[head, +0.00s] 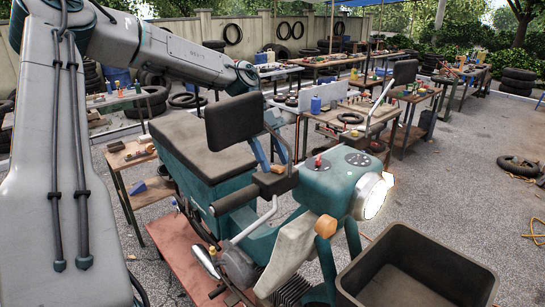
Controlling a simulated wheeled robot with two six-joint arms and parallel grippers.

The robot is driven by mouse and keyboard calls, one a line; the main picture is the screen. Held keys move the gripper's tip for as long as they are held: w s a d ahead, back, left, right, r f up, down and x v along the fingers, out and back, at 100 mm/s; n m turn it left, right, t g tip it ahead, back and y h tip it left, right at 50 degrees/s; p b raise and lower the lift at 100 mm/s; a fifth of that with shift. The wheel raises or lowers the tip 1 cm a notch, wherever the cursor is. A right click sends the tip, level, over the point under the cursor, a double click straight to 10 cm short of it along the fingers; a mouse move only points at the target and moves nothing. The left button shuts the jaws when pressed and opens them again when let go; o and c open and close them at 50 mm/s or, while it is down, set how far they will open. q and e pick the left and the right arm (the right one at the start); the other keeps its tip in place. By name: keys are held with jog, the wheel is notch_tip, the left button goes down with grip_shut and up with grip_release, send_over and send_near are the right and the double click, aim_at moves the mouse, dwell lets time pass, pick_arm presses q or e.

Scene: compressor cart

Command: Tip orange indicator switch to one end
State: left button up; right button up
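A teal motor scooter-like vehicle (330,190) stands in the middle of the head view. Its left handlebar has a dark switch housing (272,182) with a small orange-red spot on top (279,169), which looks like the indicator switch; its position is too small to tell. My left gripper (270,154) is just above and behind this housing, with two blue fingers apart and nothing seen between them. The black mirror (233,118) hides much of the gripper. I cannot tell whether a finger touches the switch. My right gripper is out of view.
A round orange indicator lamp (325,226) and a lit headlamp (372,196) are at the vehicle's front. A red knob (318,162) is on its top. A dark open bin (415,268) stands at lower right.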

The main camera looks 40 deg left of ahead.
pick_arm(q)
jog(key=shift+a+r+b, duration=0.25)
jog(key=shift+b, duration=0.1)
jog(key=b+v, duration=0.3)
jog(key=v, duration=0.7)
jog(key=shift+b, duration=0.4)
